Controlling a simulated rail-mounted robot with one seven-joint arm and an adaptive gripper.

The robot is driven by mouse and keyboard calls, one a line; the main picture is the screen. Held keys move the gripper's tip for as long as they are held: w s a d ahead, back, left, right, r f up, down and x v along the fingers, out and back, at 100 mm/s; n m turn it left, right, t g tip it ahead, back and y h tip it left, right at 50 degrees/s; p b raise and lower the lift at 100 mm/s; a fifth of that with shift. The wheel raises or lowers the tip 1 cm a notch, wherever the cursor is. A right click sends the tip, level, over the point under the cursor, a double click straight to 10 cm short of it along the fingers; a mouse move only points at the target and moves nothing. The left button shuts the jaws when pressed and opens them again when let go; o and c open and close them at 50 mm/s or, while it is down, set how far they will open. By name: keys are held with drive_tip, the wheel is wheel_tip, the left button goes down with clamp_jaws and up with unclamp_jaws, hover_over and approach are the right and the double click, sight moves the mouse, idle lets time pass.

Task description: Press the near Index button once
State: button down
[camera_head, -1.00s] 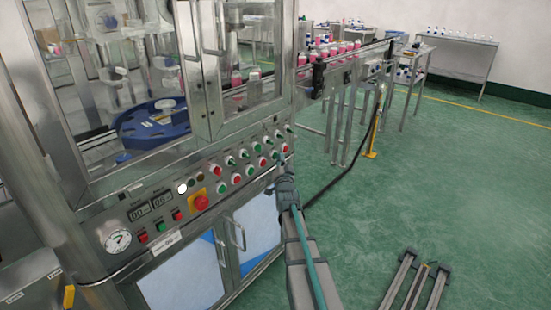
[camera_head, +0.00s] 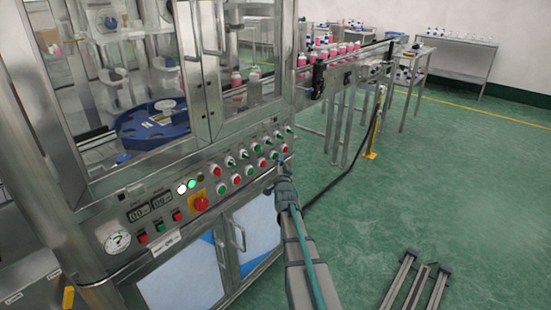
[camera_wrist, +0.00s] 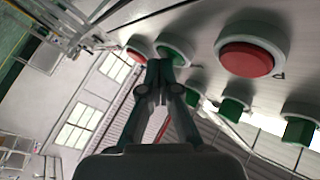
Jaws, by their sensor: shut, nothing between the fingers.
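The control panel (camera_head: 205,205) slopes along the front of the machine and carries rows of red and green buttons and switches. Their labels are too small to read, so I cannot tell which one is the near Index button. My gripper (camera_head: 278,164) is at the right end of the panel, by the lower row. In the wrist view my gripper (camera_wrist: 159,68) has its fingertips together, with nothing between them. The tips overlap the edge of a green button (camera_wrist: 176,50); I cannot tell whether they touch it. A large red button (camera_wrist: 247,57) is to their right.
A red emergency knob on yellow (camera_head: 201,203) and a lit green lamp (camera_head: 192,183) are on the left panel. Glass doors (camera_head: 204,65) stand above. A conveyor (camera_head: 345,60) with pink bottles runs behind right. The green floor (camera_head: 430,180) is mostly clear.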

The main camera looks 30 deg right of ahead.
idle(0.4)
drive_tip(key=shift+s+d+b, duration=0.25)
drive_tip(key=shift+s+b, duration=0.45)
drive_tip(key=shift+s+d, duration=0.3)
drive_tip(key=shift+s, duration=0.45)
drive_tip(key=shift+s+d, duration=0.35)
drive_tip(key=shift+s, duration=0.45)
drive_tip(key=shift+s+d, duration=0.3)
drive_tip(key=shift+s, duration=0.45)
